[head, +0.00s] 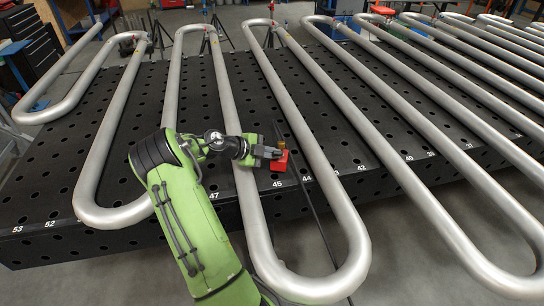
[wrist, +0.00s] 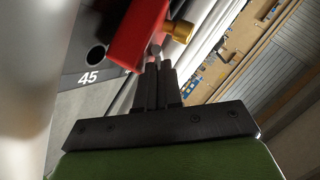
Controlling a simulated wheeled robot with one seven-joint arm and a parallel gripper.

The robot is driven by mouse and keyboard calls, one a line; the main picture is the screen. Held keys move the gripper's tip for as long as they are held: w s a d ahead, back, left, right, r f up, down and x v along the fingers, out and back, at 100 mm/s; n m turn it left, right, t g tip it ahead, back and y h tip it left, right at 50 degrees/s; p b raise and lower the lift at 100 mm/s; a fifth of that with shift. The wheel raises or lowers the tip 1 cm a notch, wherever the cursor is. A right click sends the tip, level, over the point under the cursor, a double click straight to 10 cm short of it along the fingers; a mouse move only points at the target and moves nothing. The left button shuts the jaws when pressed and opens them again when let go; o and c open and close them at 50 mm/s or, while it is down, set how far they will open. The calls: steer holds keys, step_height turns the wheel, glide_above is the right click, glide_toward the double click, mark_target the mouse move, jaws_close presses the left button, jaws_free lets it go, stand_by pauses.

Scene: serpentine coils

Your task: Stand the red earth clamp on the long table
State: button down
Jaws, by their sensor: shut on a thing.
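The red earth clamp (head: 280,161) is a small red block with a brass-coloured fitting. It is at the end of my gripper (head: 267,153), over the black perforated long table (head: 330,207) near the number 45. In the wrist view the clamp (wrist: 138,32) fills the top centre, with its brass knob (wrist: 180,31) on the right. My gripper's dark fingers (wrist: 157,75) are close together and shut on the clamp at its lower edge. I cannot tell whether the clamp touches the table top.
Thick grey serpentine pipes (head: 225,90) lie across the table on both sides of the clamp, and some loops overhang its front edge. A thin dark rod or cable (head: 313,209) runs beside the clamp. Bare perforated table shows between the pipes.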

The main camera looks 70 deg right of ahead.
steer(key=shift+f, duration=0.45)
steer(key=c, duration=1.3)
jaws_free()
steer(key=v, duration=1.2)
steer(key=shift+p, duration=0.35)
steer(key=shift+w+a+r, duration=0.1)
steer(key=shift+w+a, duration=0.05)
steer(key=shift+w, duration=0.05)
steer(key=w+a+r+n+t+y, duration=0.1)
steer(key=w+a+r+n+t, duration=0.15)
steer(key=a+n, duration=0.4)
steer(key=w+a+r+n+t+y, duration=0.1)
steer(key=w+a+r+n+t, duration=0.15)
steer(key=a+n+t, duration=0.35)
steer(key=w+a+r+n+t+y, duration=0.1)
steer(key=w+a+r+n, duration=0.15)
steer(key=a+n, duration=0.4)
steer(key=s+a+r+n+t+y, duration=0.1)
steer(key=s+a+n+t+y, duration=0.1)
steer(key=s+a+n, duration=0.3)
steer(key=s+a+r+n+t+y, duration=0.2)
steer(key=s+a+n, duration=0.4)
steer(key=a+n, duration=0.8)
steer(key=a+t+y, duration=0.1)
steer(key=a, duration=0.3)
steer(key=shift+a, duration=0.4)
